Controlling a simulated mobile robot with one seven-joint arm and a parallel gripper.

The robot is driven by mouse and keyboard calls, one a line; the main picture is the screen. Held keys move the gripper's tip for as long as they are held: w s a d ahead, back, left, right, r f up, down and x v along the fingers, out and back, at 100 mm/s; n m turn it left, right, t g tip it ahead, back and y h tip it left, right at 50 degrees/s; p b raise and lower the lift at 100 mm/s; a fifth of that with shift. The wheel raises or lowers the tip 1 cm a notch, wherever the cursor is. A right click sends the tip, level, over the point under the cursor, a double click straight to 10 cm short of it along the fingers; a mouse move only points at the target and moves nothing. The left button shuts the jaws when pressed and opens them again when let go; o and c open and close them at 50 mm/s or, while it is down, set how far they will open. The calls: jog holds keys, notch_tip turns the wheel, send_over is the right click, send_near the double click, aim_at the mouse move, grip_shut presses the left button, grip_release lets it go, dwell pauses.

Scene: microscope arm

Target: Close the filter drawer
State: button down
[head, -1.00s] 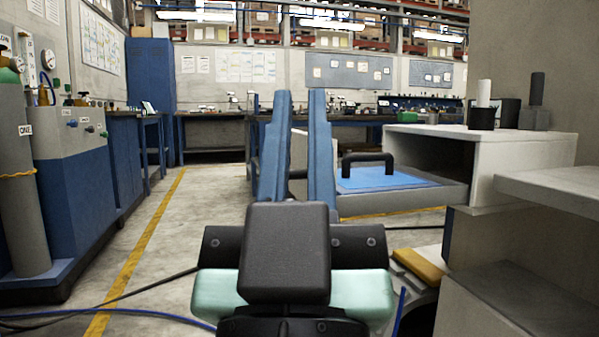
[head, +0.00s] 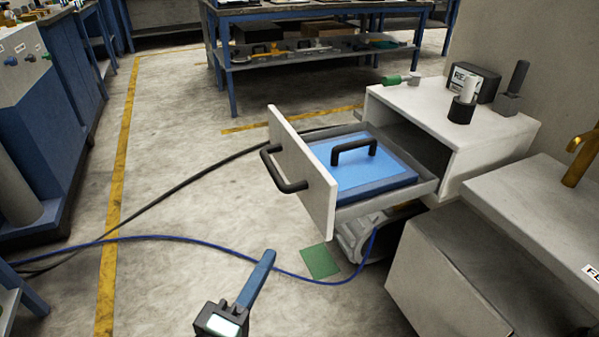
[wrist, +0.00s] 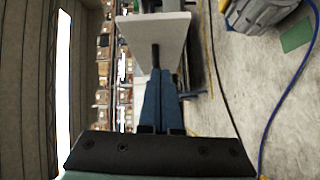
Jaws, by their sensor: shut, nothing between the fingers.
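The filter drawer (head: 352,208) is pulled well out of its white housing (head: 455,128) in the head view. Its white front panel (head: 312,178) has a black handle (head: 283,170) on the outer face. A blue filter block (head: 372,175) with a black handle lies inside. My gripper (head: 266,260) is at the bottom middle, to the lower left of the drawer front, its blue fingers together and empty. In the wrist view the shut fingers (wrist: 160,76) point toward the white panel (wrist: 158,32) and its dark handle.
A grey bench or cabinet (head: 530,215) stands at the right beside the housing. A black cylinder with a white top (head: 463,103) stands on the housing. A blue cable (head: 190,240) crosses the floor. Open floor lies left of the drawer.

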jog(key=n+p, duration=0.1)
jog(key=b, duration=0.2)
send_near(317, 204)
jog(key=w+a, duration=0.2)
jog(key=w, duration=0.2)
jog(key=d, duration=0.1)
jog(key=w+d, duration=0.1)
jog(key=d, duration=0.1)
jog(key=shift+d, duration=0.2)
jog(key=shift+w+d, duration=0.25)
jog(key=shift+d, duration=0.2)
